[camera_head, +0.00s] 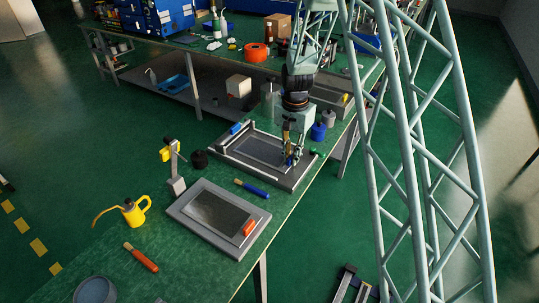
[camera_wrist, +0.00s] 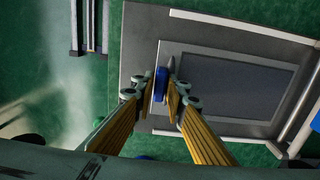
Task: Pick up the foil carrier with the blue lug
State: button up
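A flat grey foil carrier with a dark panel (camera_head: 262,149) lies in a grey frame on the bench, under my gripper. Its blue lug (camera_wrist: 161,85) stands upright near the panel's left edge in the wrist view. My gripper (camera_wrist: 163,92) points down at this lug, with one finger on each side. The lug fills the narrow gap between the fingertips, so the fingers look shut on it. In the head view my gripper (camera_head: 290,158) partly hides the lug. The carrier looks flat, and no lift off the frame shows.
A grey plate with a dark panel and an orange-red lug (camera_head: 249,228) lies nearer. A blue-handled tool (camera_head: 252,188) lies between the two. A yellow oil can (camera_head: 134,212), a small post (camera_head: 175,170) and a blue pot (camera_head: 318,131) stand around. The bench edge is close on the right.

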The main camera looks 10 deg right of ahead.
dwell(0.4)
grip_shut()
jog(key=shift+r, duration=0.2)
jog(key=shift+r+p, duration=0.55)
jog(key=shift+r, duration=1.15)
jog(key=s+r+p, duration=0.1)
jog(key=s, duration=1.5)
jog(key=shift+r, duration=0.1)
jog(key=shift+w, duration=0.1)
